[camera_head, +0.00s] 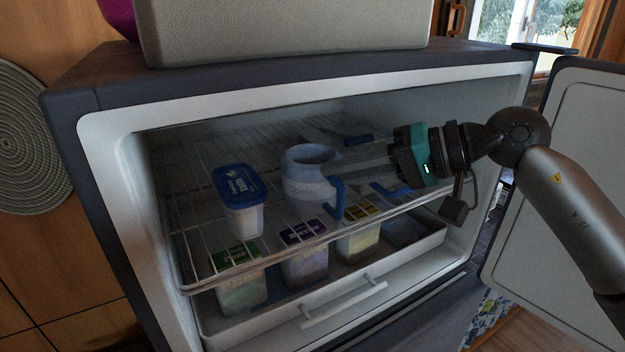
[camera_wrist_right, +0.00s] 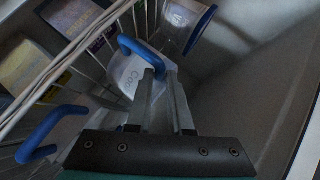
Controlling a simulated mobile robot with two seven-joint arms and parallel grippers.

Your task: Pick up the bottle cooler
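The bottle cooler (camera_head: 308,181) is a pale grey-white vessel with "Cooler" lettering and a blue handle (camera_head: 337,199). It stands upright on the wire shelf inside the open fridge. In the right wrist view, part of its white wall (camera_wrist_right: 127,76) and its blue handle (camera_wrist_right: 141,47) show just past the fingertips. My right gripper (camera_head: 347,172) reaches in from the right, its fingers pointing at the cooler's right side. In the wrist view the fingers (camera_wrist_right: 162,75) are apart. The handle's lower end is near the tips; I cannot tell if they touch. My left gripper is not in view.
A blue-lidded tub (camera_head: 242,200) stands left of the cooler. Other blue-handled items (camera_head: 358,140) lie behind and right. Several labelled containers (camera_head: 304,262) sit in the drawer below. The open door (camera_head: 555,210) and the fridge's side wall (camera_wrist_right: 262,85) bound my right arm.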

